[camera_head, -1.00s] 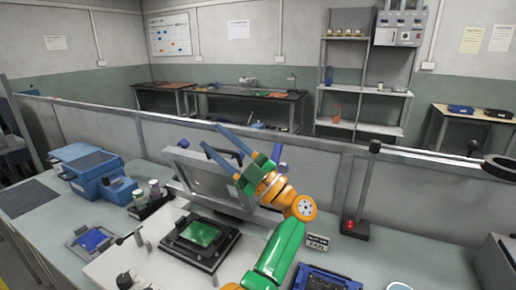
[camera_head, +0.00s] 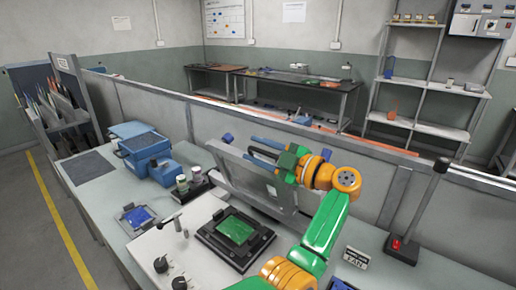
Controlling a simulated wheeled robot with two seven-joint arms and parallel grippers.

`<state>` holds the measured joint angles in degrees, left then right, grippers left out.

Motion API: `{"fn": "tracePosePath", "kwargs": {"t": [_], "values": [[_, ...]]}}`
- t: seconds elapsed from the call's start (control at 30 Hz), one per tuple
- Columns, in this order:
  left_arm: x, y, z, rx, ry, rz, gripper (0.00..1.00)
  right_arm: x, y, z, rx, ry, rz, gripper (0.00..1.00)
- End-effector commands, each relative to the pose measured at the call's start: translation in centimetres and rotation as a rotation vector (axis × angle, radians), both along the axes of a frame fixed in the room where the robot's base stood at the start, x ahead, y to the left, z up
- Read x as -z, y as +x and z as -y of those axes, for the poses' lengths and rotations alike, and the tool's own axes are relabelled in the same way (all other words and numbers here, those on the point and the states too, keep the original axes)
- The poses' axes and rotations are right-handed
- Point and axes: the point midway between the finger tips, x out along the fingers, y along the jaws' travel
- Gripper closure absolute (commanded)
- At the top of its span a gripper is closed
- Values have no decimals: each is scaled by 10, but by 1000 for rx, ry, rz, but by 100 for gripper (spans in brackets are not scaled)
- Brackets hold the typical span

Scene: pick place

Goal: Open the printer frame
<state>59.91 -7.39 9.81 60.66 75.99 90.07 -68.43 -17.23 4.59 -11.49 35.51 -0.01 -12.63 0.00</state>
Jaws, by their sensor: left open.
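The printer is a white box (camera_head: 150,252) on the bench with knobs on its top. Its grey frame (camera_head: 232,178) stands raised and leans back behind a black holder (camera_head: 211,238) that carries a green board (camera_head: 236,229). My left gripper (camera_head: 251,146) is at the frame's upper edge, its blue fingers apart and pointing left. A black handle (camera_head: 262,154) shows close to the fingers; I cannot tell whether they touch it. My green and orange left arm hides the frame's right side. My right gripper is not in view.
A blue bin (camera_head: 144,150), small jars (camera_head: 182,184) and a tray with a blue board (camera_head: 138,217) are on the bench to the left. A low grey partition (camera_head: 330,160) runs behind. A black post with a red button (camera_head: 396,243) stands at right.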

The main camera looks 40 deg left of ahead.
Motion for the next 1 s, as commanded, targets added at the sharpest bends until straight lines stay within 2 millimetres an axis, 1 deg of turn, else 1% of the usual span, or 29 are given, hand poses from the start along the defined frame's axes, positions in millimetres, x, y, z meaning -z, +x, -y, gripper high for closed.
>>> {"fn": "tracePosePath", "kwargs": {"t": [0.03, 0.07, 0.1, 0.17, 0.2, 1.0], "values": [[0, 0, 0, 0, 0, 0, 61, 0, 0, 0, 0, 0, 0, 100], [0, 0, 0, 0, 0, 0, 69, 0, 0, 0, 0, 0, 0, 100], [0, 0, 0, 0, 0, 0, 80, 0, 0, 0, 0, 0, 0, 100], [0, 0, 0, 0, 0, 0, 96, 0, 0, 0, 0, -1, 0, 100], [0, 0, 0, 1, 1, 0, 100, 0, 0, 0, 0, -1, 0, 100], [-3, 1, 1, 4, 9, 4, 100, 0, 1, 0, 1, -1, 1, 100]]}}
